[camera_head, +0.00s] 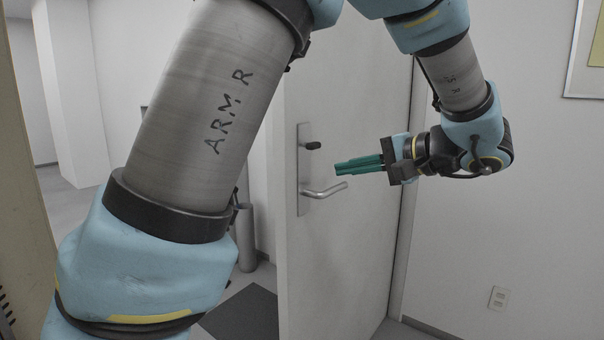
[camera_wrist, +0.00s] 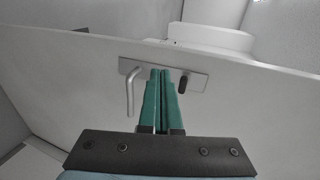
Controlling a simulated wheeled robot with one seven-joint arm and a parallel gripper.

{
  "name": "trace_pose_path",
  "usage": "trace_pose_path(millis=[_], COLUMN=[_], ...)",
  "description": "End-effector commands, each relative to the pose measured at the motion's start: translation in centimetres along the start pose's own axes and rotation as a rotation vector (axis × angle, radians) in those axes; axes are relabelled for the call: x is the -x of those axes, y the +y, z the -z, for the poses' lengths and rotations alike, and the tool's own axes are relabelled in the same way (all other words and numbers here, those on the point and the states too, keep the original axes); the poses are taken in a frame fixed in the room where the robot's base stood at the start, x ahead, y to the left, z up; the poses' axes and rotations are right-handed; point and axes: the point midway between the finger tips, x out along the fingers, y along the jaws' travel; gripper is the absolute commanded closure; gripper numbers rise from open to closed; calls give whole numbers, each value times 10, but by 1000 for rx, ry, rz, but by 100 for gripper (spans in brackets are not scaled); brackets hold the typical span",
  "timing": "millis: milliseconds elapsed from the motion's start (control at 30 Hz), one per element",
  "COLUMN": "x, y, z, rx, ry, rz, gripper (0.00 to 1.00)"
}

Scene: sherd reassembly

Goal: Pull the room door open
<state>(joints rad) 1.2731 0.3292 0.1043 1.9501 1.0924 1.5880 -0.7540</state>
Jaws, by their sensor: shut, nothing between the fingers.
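The room door (camera_head: 345,95) is white and stands ajar, with a gap at its left edge onto the space beyond. Its metal plate (camera_head: 304,150) carries a dark knob (camera_head: 313,145) above and a silver lever handle (camera_head: 325,190) below. My gripper (camera_head: 337,168) has green fingers that are shut and empty. In the head view they point left toward the plate, a little above the lever's free end. In the wrist view my gripper (camera_wrist: 160,75) shows between the lever (camera_wrist: 131,92) and the knob (camera_wrist: 183,84). I cannot tell whether the fingertips touch the door.
A dark mat (camera_head: 243,314) lies on the floor beyond the door's left edge. A grey post (camera_head: 246,235) stands there too. My arm hides part of the opening.

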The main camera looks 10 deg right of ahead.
Motion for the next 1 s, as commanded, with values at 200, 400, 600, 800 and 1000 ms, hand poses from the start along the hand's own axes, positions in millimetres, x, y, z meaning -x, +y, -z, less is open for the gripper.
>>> trace_pose_path(millis=[200,400,600,800,1000], x=[-19,-60,-99,-125,-134], y=[-4,-4,-4,-13,-15], z=[1,1,1,1,2], rx=[4,2,1,3,3], ry=[2,1,1,3,5], rz=[14,12,10,10,10], gripper=[100,100,100,100,100])
